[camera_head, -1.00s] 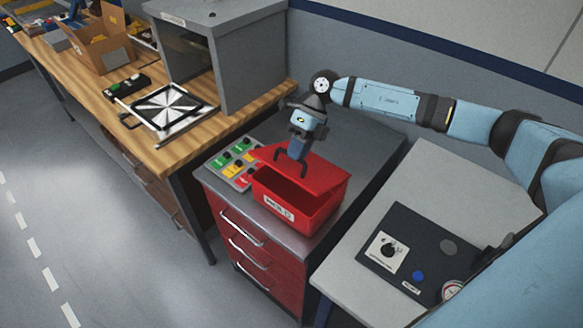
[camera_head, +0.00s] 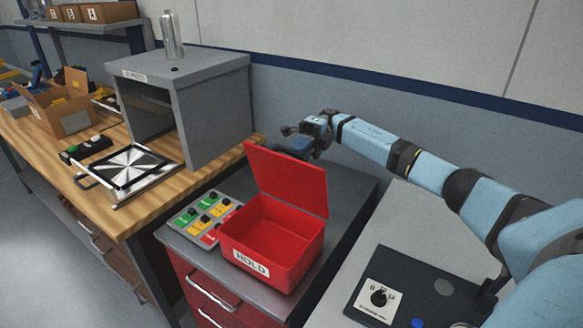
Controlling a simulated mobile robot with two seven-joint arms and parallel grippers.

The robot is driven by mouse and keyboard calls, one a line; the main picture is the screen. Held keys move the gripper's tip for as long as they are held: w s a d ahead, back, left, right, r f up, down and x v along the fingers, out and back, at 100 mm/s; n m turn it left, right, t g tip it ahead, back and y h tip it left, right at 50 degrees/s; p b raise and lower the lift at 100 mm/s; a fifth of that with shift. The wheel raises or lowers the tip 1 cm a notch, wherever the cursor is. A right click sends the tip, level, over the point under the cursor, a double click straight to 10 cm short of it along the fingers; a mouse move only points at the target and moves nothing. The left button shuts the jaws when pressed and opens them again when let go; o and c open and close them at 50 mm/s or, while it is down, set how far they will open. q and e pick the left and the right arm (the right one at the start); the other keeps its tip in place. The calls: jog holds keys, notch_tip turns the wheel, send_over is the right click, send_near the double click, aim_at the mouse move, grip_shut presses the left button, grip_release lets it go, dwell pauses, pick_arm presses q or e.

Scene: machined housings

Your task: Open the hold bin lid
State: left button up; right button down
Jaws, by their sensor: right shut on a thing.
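The red hold bin (camera_head: 258,262) stands on the grey top of a red drawer cabinet, with a white HOLD label on its front. Its red lid (camera_head: 287,181) stands up steeply at the back, and the inside of the bin shows and looks empty. My right gripper (camera_head: 296,153) is at the lid's upper edge, shut on the lid. Its fingertips are mostly hidden behind the lid. My left gripper is not in view.
A panel of green, yellow and red buttons (camera_head: 205,215) lies left of the bin. A grey open-fronted box (camera_head: 215,105) stands on the wooden bench, beside a black-and-white patterned plate (camera_head: 128,172).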

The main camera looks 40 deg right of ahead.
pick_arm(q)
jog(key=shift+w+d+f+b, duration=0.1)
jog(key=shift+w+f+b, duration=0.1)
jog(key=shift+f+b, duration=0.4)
pick_arm(e)
jog(key=shift+w+d+f, duration=0.1)
jog(key=shift+w+d, duration=0.05)
jog(key=shift+d, duration=0.35)
jog(key=shift+w+d+f, duration=0.1)
jog(key=shift+w+d, duration=0.05)
jog(key=shift+d, duration=0.3)
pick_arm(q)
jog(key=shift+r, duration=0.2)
pick_arm(e)
jog(key=shift+f, duration=0.1)
